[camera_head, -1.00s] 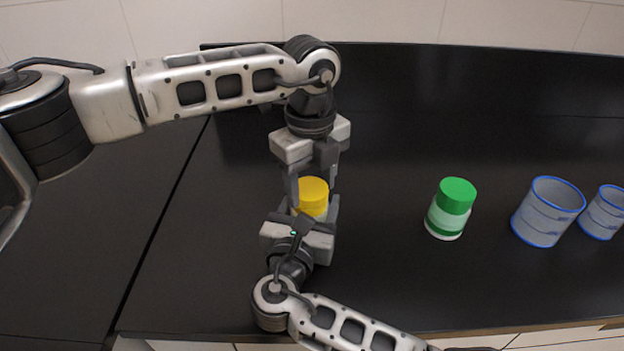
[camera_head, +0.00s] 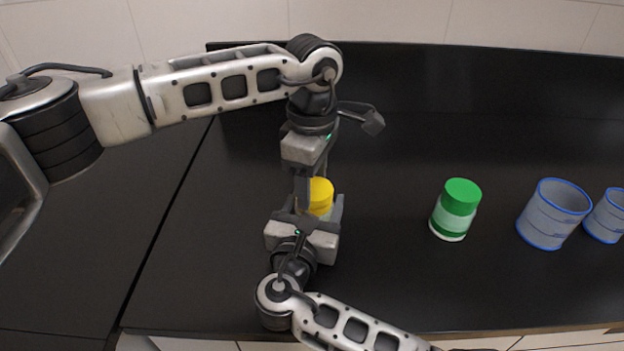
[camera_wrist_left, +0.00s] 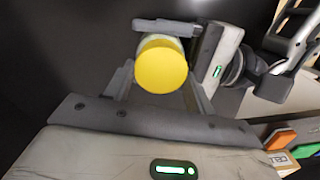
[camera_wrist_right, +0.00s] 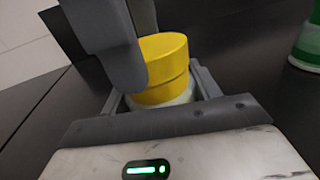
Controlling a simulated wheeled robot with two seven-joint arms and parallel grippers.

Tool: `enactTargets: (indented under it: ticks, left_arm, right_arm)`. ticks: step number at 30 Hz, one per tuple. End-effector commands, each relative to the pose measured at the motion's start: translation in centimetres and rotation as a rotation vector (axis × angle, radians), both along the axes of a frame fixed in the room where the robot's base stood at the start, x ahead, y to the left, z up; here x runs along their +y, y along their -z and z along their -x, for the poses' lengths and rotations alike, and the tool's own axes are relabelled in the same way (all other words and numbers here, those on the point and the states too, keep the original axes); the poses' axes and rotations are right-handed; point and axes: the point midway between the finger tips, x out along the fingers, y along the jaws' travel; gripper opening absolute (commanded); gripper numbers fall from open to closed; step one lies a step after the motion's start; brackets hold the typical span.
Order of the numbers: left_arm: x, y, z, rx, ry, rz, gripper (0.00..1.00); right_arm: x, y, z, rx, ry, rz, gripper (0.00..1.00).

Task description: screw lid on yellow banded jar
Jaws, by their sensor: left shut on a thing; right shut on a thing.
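The yellow banded jar (camera_wrist_right: 165,95) stands upright between my two grippers, its pale body mostly hidden by fingers. The yellow lid (camera_head: 320,188) sits on top of it, directly above the yellow band; the lid's round top also shows in the left wrist view (camera_wrist_left: 161,64). My right gripper (camera_head: 318,222) is shut on the jar's body from the front side. My left gripper (camera_head: 312,188) comes in from behind and above and is shut on the lid. One left finger stands close in front of the lid in the right wrist view. I cannot tell whether the lid is tight.
A jar with a green lid and green band (camera_head: 456,210) stands to the right on the black bench (camera_head: 400,290). Further right are two translucent blue-rimmed containers (camera_head: 552,214) (camera_head: 606,216). The bench between the held jar and the green one is clear.

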Motion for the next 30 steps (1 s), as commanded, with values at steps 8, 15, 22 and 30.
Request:
enactTargets:
  ticks: [8, 15, 22, 30]
  left_arm:
    - [-0.33, -0.1, -0.22, -0.002, 0.715, 0.002, 0.34]
    - [-0.6, -0.06, -0.26, -0.003, 1.34, 0.002, 0.34]
    - [-0.73, -0.05, -0.22, -0.003, 1.703, 0.001, 0.34]
    - [-0.7, 0.0, -0.21, -0.002, 1.697, 0.002, 0.8]
  right_arm:
    - [-0.03, 0.18, 0.02, 0.005, 0.0, 0.002, 0.0]
    - [-0.03, 0.19, 0.02, 0.005, 0.0, 0.002, 0.0]
    - [-0.04, 0.2, 0.01, 0.005, 0.0, 0.002, 0.0]
    - [-0.05, 0.2, 0.01, 0.005, 0.0, 0.002, 0.0]
